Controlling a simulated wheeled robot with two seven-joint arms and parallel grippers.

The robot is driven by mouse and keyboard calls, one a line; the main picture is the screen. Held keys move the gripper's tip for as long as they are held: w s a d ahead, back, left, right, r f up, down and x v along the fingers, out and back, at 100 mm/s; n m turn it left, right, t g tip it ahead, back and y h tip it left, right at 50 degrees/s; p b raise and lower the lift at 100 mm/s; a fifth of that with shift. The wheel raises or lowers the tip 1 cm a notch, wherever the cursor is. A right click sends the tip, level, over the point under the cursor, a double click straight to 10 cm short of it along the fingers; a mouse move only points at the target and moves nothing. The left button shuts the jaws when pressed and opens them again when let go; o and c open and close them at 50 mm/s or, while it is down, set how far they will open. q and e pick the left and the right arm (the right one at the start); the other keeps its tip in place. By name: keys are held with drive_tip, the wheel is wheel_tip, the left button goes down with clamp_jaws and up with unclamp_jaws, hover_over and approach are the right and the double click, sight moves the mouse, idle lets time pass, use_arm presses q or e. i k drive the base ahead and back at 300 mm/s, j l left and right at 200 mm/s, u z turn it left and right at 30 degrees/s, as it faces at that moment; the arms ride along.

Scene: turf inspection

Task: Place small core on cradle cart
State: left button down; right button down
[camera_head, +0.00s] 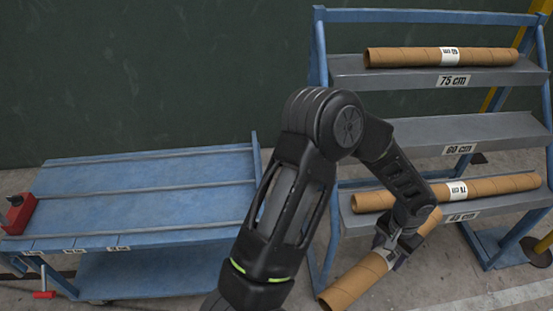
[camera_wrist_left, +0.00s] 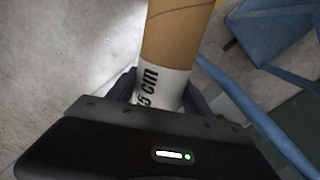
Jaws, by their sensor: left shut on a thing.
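My left gripper (camera_head: 388,252) is shut on a brown cardboard core (camera_head: 353,284). The core is tilted, low in front of the rack, its near end toward the bottom of the head view. In the left wrist view the core (camera_wrist_left: 178,35) runs up between the fingers, with a white label (camera_wrist_left: 160,84) ending in "5 cm"; its first digit is partly hidden. The blue cradle cart (camera_head: 150,180) stands at the left with an empty ribbed top, apart from the core. My right gripper is not in view.
A blue rack (camera_head: 320,60) at the right has grey shelves marked 75 cm, 60 cm and probably 45 cm. One core (camera_head: 410,57) lies on the top shelf and another (camera_head: 505,185) on the bottom one; the middle shelf is empty. A red block (camera_head: 17,214) sits at the cart's left end.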

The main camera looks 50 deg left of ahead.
sight(151, 212)
drive_tip(key=k+j+z, duration=0.1)
drive_tip(key=k+j, duration=0.4)
drive_tip(key=k+j+z, duration=0.15)
drive_tip(key=k+j, duration=0.3)
drive_tip(key=k+j+z, duration=0.1)
drive_tip(key=k+j, duration=0.3)
drive_tip(key=k, duration=0.25)
drive_tip(key=k+j, duration=0.1)
drive_tip(key=j, duration=0.65)
drive_tip(key=k+j+z, duration=0.1)
drive_tip(key=j, duration=0.25)
drive_tip(key=k, duration=0.05)
